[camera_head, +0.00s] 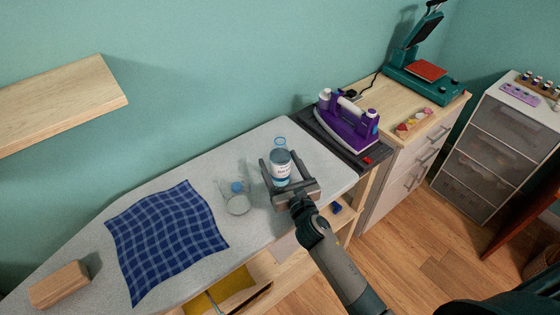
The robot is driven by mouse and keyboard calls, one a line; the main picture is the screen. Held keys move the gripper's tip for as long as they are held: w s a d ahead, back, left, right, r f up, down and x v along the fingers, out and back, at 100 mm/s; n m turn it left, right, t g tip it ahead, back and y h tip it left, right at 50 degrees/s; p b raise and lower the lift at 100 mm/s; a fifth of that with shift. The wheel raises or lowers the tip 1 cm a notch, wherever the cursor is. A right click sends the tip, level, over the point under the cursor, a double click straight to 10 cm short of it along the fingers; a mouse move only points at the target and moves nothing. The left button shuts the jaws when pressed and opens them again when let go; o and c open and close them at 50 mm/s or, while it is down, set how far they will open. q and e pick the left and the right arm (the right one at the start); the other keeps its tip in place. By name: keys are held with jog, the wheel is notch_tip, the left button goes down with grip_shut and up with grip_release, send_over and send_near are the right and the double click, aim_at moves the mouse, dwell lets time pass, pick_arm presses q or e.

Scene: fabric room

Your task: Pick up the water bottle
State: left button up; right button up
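A water bottle (281,168) with a white and blue label stands upright on the grey ironing board (310,150). My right gripper (282,160) comes in from the lower right, with one finger on each side of this bottle. The fingers look spread, with small gaps beside the bottle; contact is hard to tell. A second clear container with a blue cap (237,199) stands just left of the gripper. My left gripper is not in view.
A blue checked cloth (165,240) and a wooden block (59,285) lie on the board's left part. A purple iron (346,122) sits on a dark rest at the right end. A wooden shelf (60,105) juts from the wall at left. A drawer cabinet (400,165) stands right.

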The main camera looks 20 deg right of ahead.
aim_at(284, 159)
jog(key=shift+c, duration=0.4)
jog(key=shift+w, duration=0.1)
jog(key=c, duration=1.3)
jog(key=shift+r, duration=0.4)
jog(key=shift+r, duration=1.8)
jog(key=shift+s+d+r+b, duration=0.25)
jog(key=shift+s+d+r, duration=0.35)
jog(key=shift+d+r, duration=0.9)
jog(key=shift+s+d+r+b, duration=0.2)
jog(key=shift+s+d+r, duration=0.5)
jog(key=shift+d, duration=1.45)
jog(key=shift+s+d+r+b, duration=0.25)
jog(key=shift+s+d+r, duration=0.3)
jog(key=shift+d+r, duration=0.95)
jog(key=shift+d+f, duration=0.35)
jog(key=shift+d, duration=0.05)
